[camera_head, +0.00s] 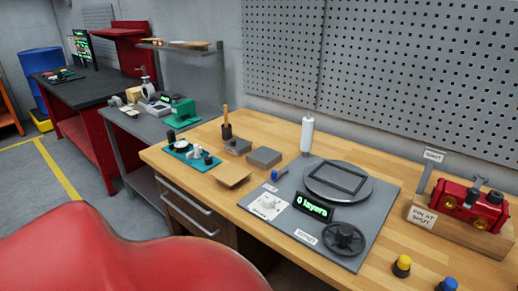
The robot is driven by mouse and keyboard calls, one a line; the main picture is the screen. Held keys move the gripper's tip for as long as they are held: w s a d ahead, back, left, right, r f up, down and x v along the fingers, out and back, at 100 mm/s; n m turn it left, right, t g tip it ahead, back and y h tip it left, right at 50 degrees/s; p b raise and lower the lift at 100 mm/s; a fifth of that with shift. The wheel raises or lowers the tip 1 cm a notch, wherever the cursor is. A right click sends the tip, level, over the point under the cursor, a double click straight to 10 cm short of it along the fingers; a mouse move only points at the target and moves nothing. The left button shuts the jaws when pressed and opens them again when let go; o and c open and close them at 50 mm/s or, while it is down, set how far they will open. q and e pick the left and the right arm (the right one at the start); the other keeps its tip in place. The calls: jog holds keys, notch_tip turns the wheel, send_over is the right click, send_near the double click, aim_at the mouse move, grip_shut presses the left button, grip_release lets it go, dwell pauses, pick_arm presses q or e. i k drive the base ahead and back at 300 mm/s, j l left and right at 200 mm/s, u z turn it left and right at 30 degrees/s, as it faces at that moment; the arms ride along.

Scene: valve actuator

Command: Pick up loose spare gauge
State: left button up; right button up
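No gripper of mine shows in the head view. I cannot make out a thing that is clearly a loose gauge. A red actuator (465,204) with brass-coloured round parts sits on a wooden block (453,235) at the right. Signs reading SHUT (434,156) and PIN AT SHUT (422,218) stand by it. A teal tray (182,158) with small dark and pale parts lies at the bench's left end; the parts are too small to name.
The wooden bench (385,232) also holds a grey panel (345,255) with a turntable, handwheel (344,238) and "0 layers" display (314,207). A yellow-topped knob (402,266) and a blue one (448,285) stand near the front right. A pegboard (400,70) stands behind.

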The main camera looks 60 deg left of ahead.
aim_at(180, 147)
jog(key=u, duration=2.5)
